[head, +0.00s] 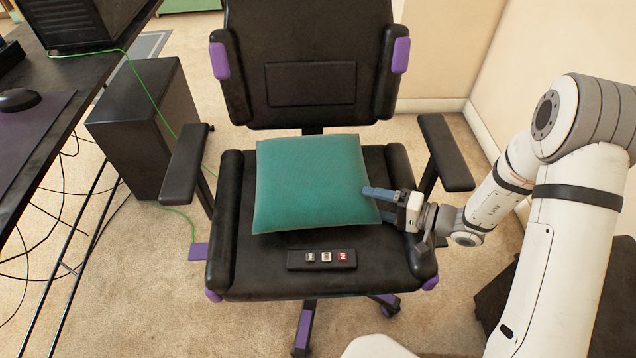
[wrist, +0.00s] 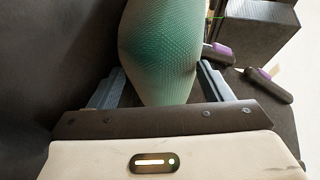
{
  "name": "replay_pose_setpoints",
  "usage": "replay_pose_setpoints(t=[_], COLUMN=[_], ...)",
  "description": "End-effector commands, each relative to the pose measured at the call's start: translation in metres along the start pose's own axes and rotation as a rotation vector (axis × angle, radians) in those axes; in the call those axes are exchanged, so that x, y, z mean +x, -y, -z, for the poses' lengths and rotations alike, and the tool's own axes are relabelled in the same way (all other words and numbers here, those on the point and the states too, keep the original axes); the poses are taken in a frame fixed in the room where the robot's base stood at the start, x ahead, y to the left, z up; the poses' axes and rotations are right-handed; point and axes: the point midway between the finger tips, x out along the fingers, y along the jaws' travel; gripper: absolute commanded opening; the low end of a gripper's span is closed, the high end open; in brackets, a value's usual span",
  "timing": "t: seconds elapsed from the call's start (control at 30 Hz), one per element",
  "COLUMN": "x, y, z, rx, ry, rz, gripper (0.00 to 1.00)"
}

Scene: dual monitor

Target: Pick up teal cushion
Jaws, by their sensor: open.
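The teal cushion (head: 309,184) lies on the seat of the black office chair (head: 262,267) in the head view. My gripper (head: 372,193) is at the cushion's right edge, low, near its lower right corner. In the wrist view the cushion (wrist: 162,50) reaches in between the two open fingers of my gripper (wrist: 158,90), with a corner close to the palm.
A black strip with several small keys (head: 322,258) lies at the seat's front. Chair armrests stand left (head: 186,165) and right (head: 445,152), the right one close behind my gripper. A black desk (head: 62,100) and a black computer case (head: 150,125) are at the left.

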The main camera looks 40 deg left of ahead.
Motion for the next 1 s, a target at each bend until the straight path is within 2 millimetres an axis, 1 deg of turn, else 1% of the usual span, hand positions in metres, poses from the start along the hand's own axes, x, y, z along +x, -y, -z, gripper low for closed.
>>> replay_pose_setpoints(t=[0.03,0.23,0.27,0.63,0.87,1.0], x=[0.0050,0.0058,0.0059,0.0063,0.0063,0.0051], y=[-0.0040,-0.0046,-0.0047,-0.0059,-0.0052,0.0008], z=[-0.0036,-0.0043,-0.0045,-0.0060,-0.0065,-0.0059], rx=[0.004,0.006,0.006,0.008,0.008,0.008], ry=[0.009,0.010,0.011,0.014,0.016,0.016], rz=[-0.006,-0.008,-0.008,-0.010,-0.009,-0.008], gripper=[0.84,0.84,0.70,0.40,0.39,0.39])
